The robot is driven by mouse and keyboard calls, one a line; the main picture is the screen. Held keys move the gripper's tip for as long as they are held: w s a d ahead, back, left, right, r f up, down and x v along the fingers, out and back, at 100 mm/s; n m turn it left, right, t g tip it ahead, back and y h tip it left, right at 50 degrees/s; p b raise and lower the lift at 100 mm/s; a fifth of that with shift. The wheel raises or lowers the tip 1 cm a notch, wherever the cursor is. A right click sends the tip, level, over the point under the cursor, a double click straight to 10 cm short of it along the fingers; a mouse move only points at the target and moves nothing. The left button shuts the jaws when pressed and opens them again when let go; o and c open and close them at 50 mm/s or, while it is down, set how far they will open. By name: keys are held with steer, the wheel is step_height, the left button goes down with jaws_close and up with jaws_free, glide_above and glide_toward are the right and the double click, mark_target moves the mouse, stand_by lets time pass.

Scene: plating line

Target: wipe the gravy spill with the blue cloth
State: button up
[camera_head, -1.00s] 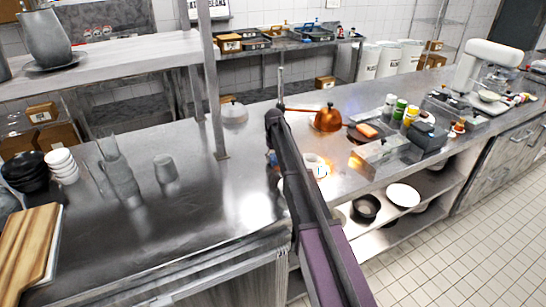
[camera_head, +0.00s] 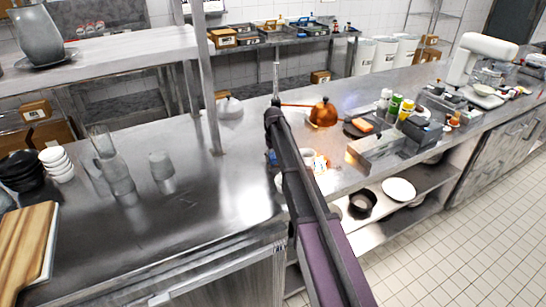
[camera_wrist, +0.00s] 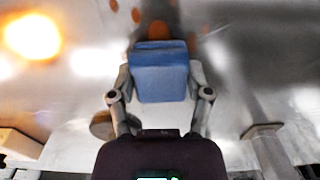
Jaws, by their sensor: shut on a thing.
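The blue cloth (camera_wrist: 160,78) is a folded block between the fingers of my gripper (camera_wrist: 160,94) in the wrist view. My gripper is shut on it, with one finger at each side. Brown-orange spots of the gravy spill (camera_wrist: 137,15) show on the steel counter just beyond the cloth. A larger brown patch lies at the cloth's far edge and is partly hidden by it. I cannot tell whether the cloth touches the counter. In the head view my arm hides most of the gripper and the spill; a small blue bit shows left of the arm.
A copper pan (camera_head: 323,113) and a dark plate with an orange block (camera_head: 362,126) stand beyond my arm. Clear glasses (camera_head: 113,170) stand to the left. A metal post (camera_head: 209,100) rises from the counter. The counter left of my arm is mostly bare.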

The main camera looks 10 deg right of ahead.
mark_target(275, 167)
steer(key=shift+s+d+f, duration=0.1)
steer(key=shift+s+d, duration=0.2)
steer(key=shift+s, duration=0.55)
steer(key=shift+s+d, duration=0.25)
steer(key=shift+s, duration=0.55)
steer(key=shift+s, duration=0.1)
steer(key=shift+s+d, duration=0.3)
steer(key=shift+s, duration=0.55)
steer(key=shift+s+d, duration=0.25)
steer(key=shift+s, duration=0.55)
steer(key=shift+a, duration=0.15)
steer(key=shift+s+a, duration=0.2)
steer(key=shift+a, duration=0.3)
steer(key=shift+w, duration=0.1)
steer(key=shift+w+a, duration=0.3)
steer(key=shift+w, duration=0.6)
steer(key=shift+w+a, duration=0.25)
steer(key=shift+w, duration=0.65)
